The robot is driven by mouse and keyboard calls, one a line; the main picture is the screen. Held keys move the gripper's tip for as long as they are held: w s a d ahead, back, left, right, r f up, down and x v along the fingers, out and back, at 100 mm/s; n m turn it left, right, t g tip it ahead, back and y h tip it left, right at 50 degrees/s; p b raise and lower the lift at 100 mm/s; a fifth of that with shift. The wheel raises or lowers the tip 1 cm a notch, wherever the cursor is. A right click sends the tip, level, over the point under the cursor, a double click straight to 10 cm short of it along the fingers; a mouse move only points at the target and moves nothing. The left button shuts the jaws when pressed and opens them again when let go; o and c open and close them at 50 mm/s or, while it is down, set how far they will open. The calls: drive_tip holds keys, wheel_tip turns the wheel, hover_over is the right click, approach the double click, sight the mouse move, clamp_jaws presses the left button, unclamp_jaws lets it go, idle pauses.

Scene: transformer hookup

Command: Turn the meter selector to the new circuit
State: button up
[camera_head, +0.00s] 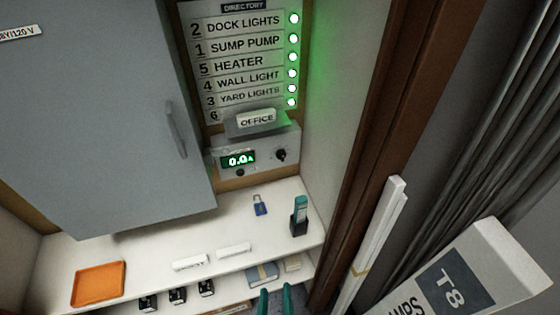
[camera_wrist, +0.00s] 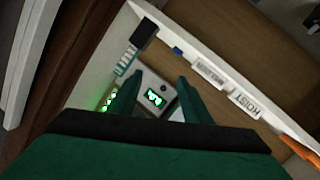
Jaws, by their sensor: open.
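The meter (camera_head: 258,150) is a grey box at the back of the shelf, with a green display reading 0.0 A. Its dark selector knob (camera_head: 281,155) is right of the display; which way its pointer faces is too small to tell. A small dark button sits below the display. My gripper (camera_head: 275,299) has teal fingers, apart and empty, at the bottom edge of the head view, in front of the shelf and clear of the meter. In the wrist view, the meter (camera_wrist: 152,99) shows beyond and between the open fingers of my gripper (camera_wrist: 155,86).
The directory board (camera_head: 245,60) has several green lights; line 6 is blank. An OFFICE label (camera_head: 256,118) sits above the meter. A grey cabinet door (camera_head: 100,110) is at left. On the shelf (camera_head: 150,250) are a blue padlock, a teal-and-black tool (camera_head: 299,216), white labels and an orange tray.

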drive_tip(key=w+r+n, duration=0.3)
drive_tip(key=w+n, duration=0.2)
drive_tip(key=w, duration=0.7)
drive_tip(key=n+t+h, duration=0.2)
drive_tip(key=n, duration=0.4)
approach(281, 158)
drive_tip(key=w, duration=0.5)
drive_tip(key=w+d, duration=0.1)
drive_tip(key=w, duration=0.2)
drive_tip(key=shift+r, duration=0.25)
drive_tip(key=c, duration=1)
